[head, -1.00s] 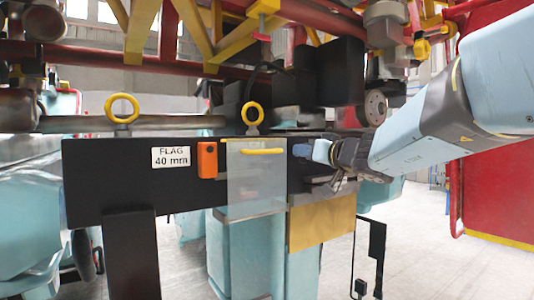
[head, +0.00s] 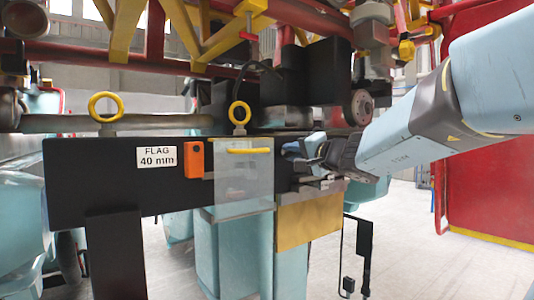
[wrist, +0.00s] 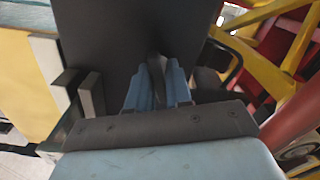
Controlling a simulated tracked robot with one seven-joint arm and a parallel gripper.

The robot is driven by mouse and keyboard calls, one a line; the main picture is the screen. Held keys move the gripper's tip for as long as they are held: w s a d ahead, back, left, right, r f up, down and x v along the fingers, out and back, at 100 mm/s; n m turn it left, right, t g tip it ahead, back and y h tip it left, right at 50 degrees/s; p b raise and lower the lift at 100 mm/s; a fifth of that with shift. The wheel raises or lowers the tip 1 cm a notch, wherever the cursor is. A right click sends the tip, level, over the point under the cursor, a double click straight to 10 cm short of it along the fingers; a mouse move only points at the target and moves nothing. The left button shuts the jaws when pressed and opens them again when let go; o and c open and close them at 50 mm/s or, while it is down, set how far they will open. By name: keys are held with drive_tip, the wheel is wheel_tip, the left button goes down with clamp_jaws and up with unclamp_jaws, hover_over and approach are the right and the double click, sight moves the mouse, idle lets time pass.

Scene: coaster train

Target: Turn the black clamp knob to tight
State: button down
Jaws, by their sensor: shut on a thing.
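The black clamp knob (wrist: 156,66) shows in the wrist view as a narrow dark piece standing out from a black plate. My gripper (wrist: 158,88) has its two blue fingers on either side of it and is shut on it. In the head view my gripper (head: 296,152) reaches in from the right to the right end of the black plate (head: 85,185). I cannot read the knob's turn angle or any tight mark.
On the plate are a "FLAG 40 mm" label (head: 157,157), an orange block (head: 194,160), a clear cover (head: 244,195) and yellow rings (head: 105,105). A yellow plate (head: 307,222) hangs below my gripper. Red and yellow beams cross above. A red panel (head: 488,150) stands right.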

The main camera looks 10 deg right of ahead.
drive_tip(key=shift+f+m, duration=0.15)
drive_tip(key=shift+m, duration=2.05)
drive_tip(key=shift+d, duration=0.1)
drive_tip(key=c, duration=1.2)
unclamp_jaws()
drive_tip(key=shift+o, duration=0.2)
drive_tip(key=v, duration=1.3)
drive_tip(key=shift+s, duration=0.35)
